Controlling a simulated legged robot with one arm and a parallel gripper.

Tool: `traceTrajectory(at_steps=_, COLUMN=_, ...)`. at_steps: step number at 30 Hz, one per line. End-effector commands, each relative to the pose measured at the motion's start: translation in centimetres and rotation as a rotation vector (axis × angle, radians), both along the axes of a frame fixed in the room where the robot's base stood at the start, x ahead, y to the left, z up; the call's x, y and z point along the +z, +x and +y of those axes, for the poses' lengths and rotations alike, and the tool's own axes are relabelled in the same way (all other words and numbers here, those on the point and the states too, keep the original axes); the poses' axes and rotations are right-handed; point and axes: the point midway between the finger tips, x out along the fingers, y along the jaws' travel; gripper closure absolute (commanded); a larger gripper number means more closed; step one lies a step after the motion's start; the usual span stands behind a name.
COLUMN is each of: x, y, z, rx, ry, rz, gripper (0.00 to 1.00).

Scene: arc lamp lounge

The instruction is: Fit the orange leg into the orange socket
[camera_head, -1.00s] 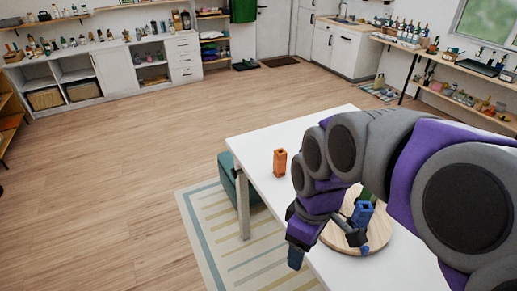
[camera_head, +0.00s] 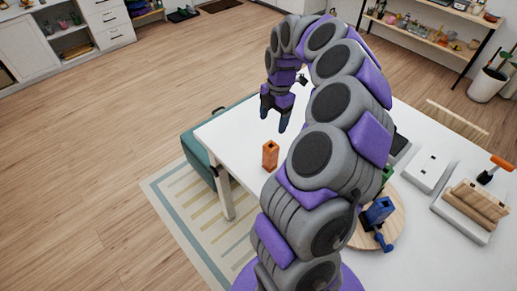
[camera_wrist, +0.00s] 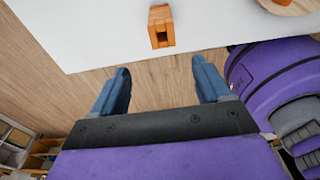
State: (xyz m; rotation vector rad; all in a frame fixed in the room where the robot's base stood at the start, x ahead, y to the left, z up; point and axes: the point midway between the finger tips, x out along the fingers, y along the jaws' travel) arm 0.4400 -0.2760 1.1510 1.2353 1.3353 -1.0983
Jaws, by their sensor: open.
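A round wooden board (camera_head: 362,237) carries a blue piece (camera_head: 379,211) and a green piece (camera_head: 387,172), partly behind my arm.
A white tray with wooden pieces (camera_head: 475,205) and a white slab (camera_head: 428,170) lie on the right of the table. An orange-handled tool (camera_head: 497,167) is behind them. A teal stool (camera_head: 200,155) stands beside the left edge.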

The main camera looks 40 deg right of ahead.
Motion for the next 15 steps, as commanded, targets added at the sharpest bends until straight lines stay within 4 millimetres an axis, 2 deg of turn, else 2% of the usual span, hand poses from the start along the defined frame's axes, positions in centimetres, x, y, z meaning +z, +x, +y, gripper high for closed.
traceTrajectory(at_steps=5, x=-2.6, y=-0.1, z=0.3, rx=0.004, ry=0.005, rz=0.004, gripper=0.23)
traceTrajectory(at_steps=15, x=-9.4, y=0.0, z=1.2, rx=0.004, ry=0.003, rz=0.006, gripper=0.23)
